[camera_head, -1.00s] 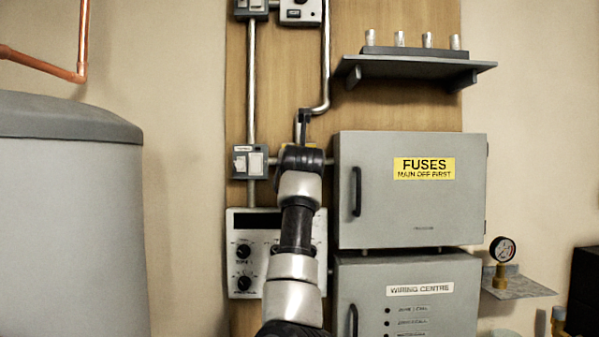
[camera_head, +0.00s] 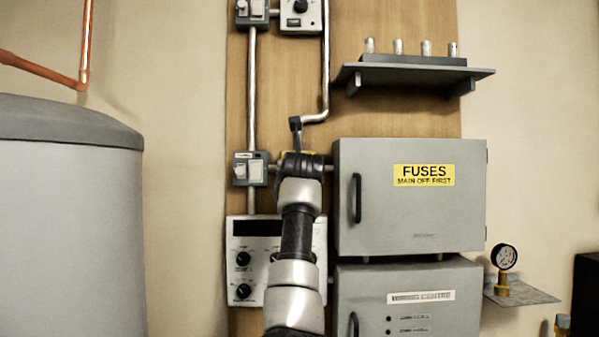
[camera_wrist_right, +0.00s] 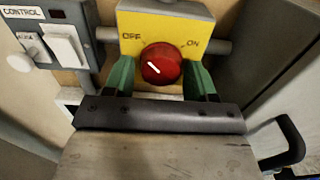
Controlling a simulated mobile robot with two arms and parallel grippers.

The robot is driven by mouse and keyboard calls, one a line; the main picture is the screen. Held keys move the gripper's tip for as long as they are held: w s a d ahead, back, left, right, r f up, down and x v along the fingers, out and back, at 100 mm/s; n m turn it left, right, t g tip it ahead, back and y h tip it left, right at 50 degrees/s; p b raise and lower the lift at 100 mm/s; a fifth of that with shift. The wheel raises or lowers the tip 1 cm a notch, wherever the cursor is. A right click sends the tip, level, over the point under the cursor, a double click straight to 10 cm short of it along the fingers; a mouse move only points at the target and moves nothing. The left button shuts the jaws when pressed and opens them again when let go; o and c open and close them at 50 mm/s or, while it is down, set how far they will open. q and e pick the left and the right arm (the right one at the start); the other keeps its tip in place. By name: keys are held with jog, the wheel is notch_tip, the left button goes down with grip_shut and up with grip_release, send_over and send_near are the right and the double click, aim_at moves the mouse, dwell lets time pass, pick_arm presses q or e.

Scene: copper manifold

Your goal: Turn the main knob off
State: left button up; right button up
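The red main knob (camera_wrist_right: 161,63) sits on a yellow plate (camera_wrist_right: 168,24) marked OFF on the left and ON on the right. The white line on the knob points up and left, toward OFF. In the right wrist view the green finger pads of my right gripper (camera_wrist_right: 161,76) stand close on both sides of the knob, shut on it. In the head view my right arm and gripper (camera_head: 299,158) cover the knob, and only a bit of yellow plate shows. My left gripper is not in view.
A FUSES box (camera_head: 410,220) stands close on the right, with a WIRING CENTRE box (camera_head: 455,310) below it. A switch (camera_head: 250,169) is on the left, and a control panel (camera_head: 247,237) is below. A small shelf (camera_head: 415,73) juts out above.

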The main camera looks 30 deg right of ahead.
jog(key=shift+o, duration=1.2)
jog(key=shift+r, duration=0.1)
jog(key=b+v, duration=0.5)
jog(key=v, duration=0.6)
jog(key=shift+w, duration=0.1)
